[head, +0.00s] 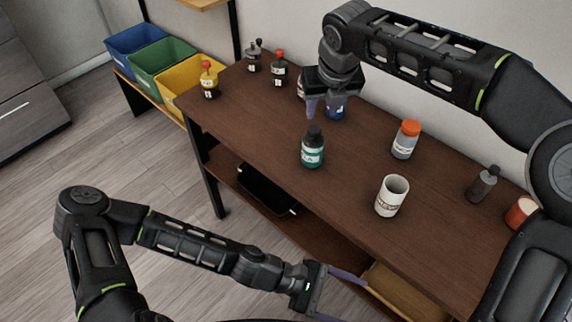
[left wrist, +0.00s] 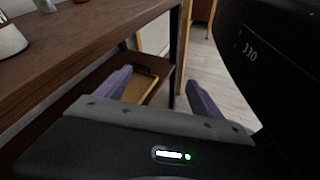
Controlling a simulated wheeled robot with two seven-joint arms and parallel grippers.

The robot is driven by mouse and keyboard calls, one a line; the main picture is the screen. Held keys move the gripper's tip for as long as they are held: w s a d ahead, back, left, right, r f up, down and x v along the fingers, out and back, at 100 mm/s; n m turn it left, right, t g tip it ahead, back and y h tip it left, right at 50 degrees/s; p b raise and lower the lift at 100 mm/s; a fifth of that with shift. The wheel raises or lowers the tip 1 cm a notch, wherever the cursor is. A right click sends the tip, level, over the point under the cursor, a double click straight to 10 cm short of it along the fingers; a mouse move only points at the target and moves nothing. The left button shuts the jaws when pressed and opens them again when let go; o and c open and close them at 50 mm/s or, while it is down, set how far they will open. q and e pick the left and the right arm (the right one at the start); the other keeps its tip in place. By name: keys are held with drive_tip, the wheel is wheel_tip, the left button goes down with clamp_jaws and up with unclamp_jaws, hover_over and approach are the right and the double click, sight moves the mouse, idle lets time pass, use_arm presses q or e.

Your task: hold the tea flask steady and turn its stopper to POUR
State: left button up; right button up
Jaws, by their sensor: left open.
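The green flask (head: 312,152) with a dark stopper (head: 314,132) stands upright near the front edge of the table. Its white label seems to read TEA; any marking on the stopper is too small to read. My right gripper (head: 324,108) points down behind the flask, apart from it, close to a blue container (head: 337,113). One finger shows clearly; whether the gripper is shut on anything is unclear. My left gripper (head: 342,295) is open and empty, low in front of the table. Its two fingers show apart in the left wrist view (left wrist: 158,88).
On the table (head: 250,120) stand a white mug (head: 392,197), an orange-capped bottle (head: 405,140), a grey bottle (head: 482,184), a red container (head: 520,212) and several small bottles at the far left. Bare tabletop lies between flask and mug. A wooden tray (head: 398,290) sits below.

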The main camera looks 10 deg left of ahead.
use_arm(q)
drive_tip(key=w+r+n+t+h, duration=0.3)
drive_tip(key=w+r+n, duration=0.2)
drive_tip(key=w+r, duration=0.35)
drive_tip(key=w+a+r+n+t+h, duration=0.2)
drive_tip(key=w+a+r+n+t, duration=0.6)
drive_tip(key=w+a+r, duration=0.45)
drive_tip(key=n+t+y, duration=0.1)
drive_tip(key=t+y, duration=0.3)
drive_tip(key=y, duration=0.3)
approach(305, 152)
drive_tip(key=x, duration=0.3)
drive_tip(key=shift+w+f, duration=0.2)
drive_tip(key=shift+f, duration=0.1)
drive_tip(key=shift+d, duration=0.1)
drive_tip(key=shift+x, duration=3.9)
drive_tip(key=shift+r, duration=0.15)
